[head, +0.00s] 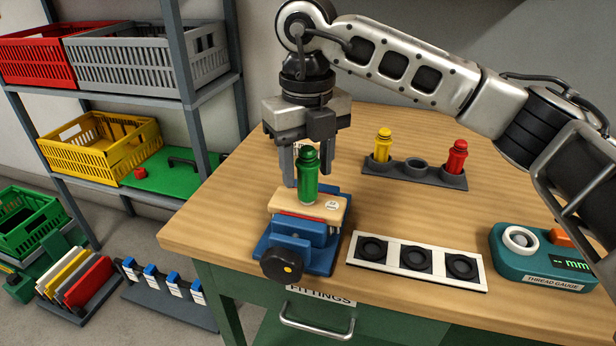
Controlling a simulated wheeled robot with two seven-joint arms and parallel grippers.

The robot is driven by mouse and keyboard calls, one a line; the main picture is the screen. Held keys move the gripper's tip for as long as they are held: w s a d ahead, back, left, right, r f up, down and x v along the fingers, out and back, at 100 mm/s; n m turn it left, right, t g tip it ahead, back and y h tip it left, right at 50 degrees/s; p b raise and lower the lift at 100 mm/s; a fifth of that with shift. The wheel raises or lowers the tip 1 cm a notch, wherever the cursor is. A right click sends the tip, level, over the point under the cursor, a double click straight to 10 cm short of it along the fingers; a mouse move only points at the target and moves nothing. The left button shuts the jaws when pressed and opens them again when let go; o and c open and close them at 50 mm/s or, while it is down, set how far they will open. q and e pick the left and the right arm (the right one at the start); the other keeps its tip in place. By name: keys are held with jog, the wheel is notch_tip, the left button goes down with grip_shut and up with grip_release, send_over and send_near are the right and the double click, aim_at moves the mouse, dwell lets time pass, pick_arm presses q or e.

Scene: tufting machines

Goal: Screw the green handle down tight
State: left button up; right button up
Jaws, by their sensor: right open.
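The green handle (308,178) stands upright on a light wooden block (328,208), which is held in a blue vise (323,252) near the front left of the workbench. My right gripper (308,170) points down over the handle, its fingers spread on either side of the handle's upper part. The gripper is open, and I cannot tell whether a finger touches the handle. Where the handle meets the block, I cannot make out any thread. My left gripper is not in view.
A dark rack (411,169) holds a yellow handle (383,145) and a red handle (456,157). A white strip with black rings (416,262) and a teal thread gauge (540,262) lie to the right. A shelf with crates (100,148) stands left of the workbench (240,200).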

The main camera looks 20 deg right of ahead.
jog(key=n, duration=0.7)
jog(key=shift+n, duration=0.3)
jog(key=n, duration=0.6)
jog(key=shift+n, duration=0.3)
